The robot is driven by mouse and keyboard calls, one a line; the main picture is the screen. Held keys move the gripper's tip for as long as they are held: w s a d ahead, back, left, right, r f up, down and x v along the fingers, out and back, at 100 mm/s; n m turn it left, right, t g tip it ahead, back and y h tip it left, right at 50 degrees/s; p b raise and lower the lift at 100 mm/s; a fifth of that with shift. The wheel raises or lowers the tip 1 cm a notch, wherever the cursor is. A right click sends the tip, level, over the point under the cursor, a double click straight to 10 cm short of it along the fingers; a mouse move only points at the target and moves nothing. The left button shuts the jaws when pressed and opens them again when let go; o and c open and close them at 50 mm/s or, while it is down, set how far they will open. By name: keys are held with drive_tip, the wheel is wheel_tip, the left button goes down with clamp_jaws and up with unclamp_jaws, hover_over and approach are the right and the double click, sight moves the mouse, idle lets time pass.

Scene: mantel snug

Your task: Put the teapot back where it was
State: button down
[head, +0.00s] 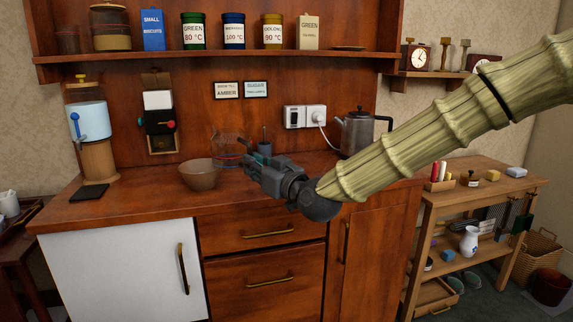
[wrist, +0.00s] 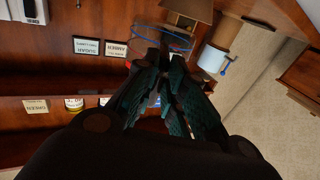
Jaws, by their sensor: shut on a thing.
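A clear glass teapot (head: 226,147) with thin red and blue bands is above the wooden counter, just behind and right of the brown bowl. My gripper (head: 247,158) reaches it from the right and is shut on it, at its right side. In the wrist view the bands of the glass teapot (wrist: 165,33) show just beyond my gripper's fingertips (wrist: 167,52). The glass is hard to make out, and the exact grip point is hidden. I cannot tell whether its base touches the counter.
The brown bowl (head: 201,176) sits close in front. A dark cup (head: 264,148) stands behind my gripper, and a metal kettle (head: 357,133) at right. Signs (head: 228,90) hang on the back panel. The counter's front left is clear (head: 135,205).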

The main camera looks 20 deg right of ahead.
drive_tip(key=s+d+f+m+t+h+p, duration=0.1)
drive_tip(key=s+d+f+m+h+p, duration=0.25)
drive_tip(key=p, duration=0.75)
drive_tip(key=s+d+m+t+h+p, duration=0.1)
drive_tip(key=s+d+h+p, duration=0.25)
drive_tip(key=d+p, duration=0.55)
drive_tip(key=w+d+p, duration=0.1)
drive_tip(key=w, duration=0.4)
drive_tip(key=w+d+f+p, duration=0.1)
drive_tip(key=w+p, duration=0.1)
drive_tip(key=w, duration=0.3)
drive_tip(key=w+d+p, duration=0.1)
drive_tip(key=w+p, duration=0.1)
drive_tip(key=w, duration=0.4)
drive_tip(key=shift+d+f, duration=0.1)
drive_tip(key=shift+f, duration=0.1)
drive_tip(key=shift+f+p, duration=0.7)
drive_tip(key=shift+f, duration=1.05)
drive_tip(key=shift+f, duration=0.15)
drive_tip(key=c, duration=1.5)
unclamp_jaws()
